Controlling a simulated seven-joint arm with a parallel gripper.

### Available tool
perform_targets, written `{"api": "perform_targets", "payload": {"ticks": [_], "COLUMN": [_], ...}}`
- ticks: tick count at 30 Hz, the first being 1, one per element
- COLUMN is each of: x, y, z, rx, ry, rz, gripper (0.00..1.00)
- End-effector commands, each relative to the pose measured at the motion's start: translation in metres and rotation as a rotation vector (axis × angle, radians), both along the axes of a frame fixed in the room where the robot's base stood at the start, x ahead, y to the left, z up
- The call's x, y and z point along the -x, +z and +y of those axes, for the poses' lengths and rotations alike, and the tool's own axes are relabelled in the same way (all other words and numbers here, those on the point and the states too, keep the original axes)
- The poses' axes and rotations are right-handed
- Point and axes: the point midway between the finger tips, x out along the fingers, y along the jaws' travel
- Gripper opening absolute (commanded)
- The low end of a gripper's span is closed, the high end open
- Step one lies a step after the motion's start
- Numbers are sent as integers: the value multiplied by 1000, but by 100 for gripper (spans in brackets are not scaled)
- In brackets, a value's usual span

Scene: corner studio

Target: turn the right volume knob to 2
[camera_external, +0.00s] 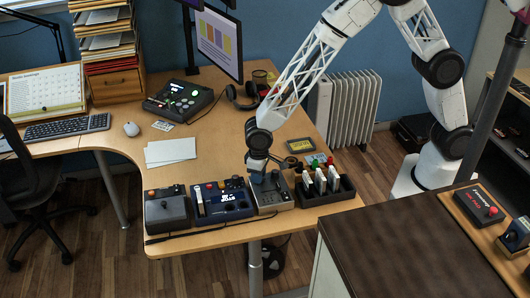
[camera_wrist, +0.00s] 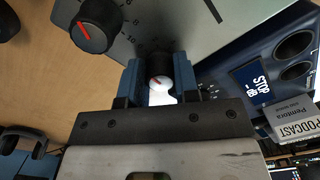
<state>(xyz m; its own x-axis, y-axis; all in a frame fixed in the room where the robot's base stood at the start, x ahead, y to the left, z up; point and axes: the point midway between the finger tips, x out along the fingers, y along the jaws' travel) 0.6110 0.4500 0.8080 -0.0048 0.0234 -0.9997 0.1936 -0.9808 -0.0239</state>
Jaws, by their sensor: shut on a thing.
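The grey metal box (camera_external: 272,207) stands near the front edge of the desk in the external view. In the wrist view its light panel (camera_wrist: 140,18) carries printed scale marks and numbers. My gripper (camera_wrist: 158,86) points down at the panel, its two blue fingers closed around a dark knob (camera_wrist: 157,62) with a red pointer line. The fingers hide much of this knob and its scale, so its setting is unreadable. A second black knob (camera_wrist: 95,24) with a red pointer stands free, to the left in the wrist view. My gripper (camera_external: 257,172) is over the box's back left part in the external view.
A blue panel (camera_external: 224,204) marked STOP is close on the left, with a grey joystick box (camera_external: 166,212) beyond. A dark tray of upright cards (camera_external: 335,193) stands close on the right.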

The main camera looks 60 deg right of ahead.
Motion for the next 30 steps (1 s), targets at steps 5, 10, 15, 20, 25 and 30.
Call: {"api": "perform_targets", "payload": {"ticks": [5, 10, 15, 20, 25, 30], "x": [0, 0, 0, 0, -1, -1], "y": [0, 1, 1, 1, 1, 1], "z": [0, 1, 1, 1, 1, 1], "rx": [0, -1, -1, -1, -2, -2], "ry": [-10, -53, -139, -252, -384, -504], "rz": [-1, -2, -1, -2, -1, -2], "gripper": [5, 5, 5, 5, 5, 5]}}
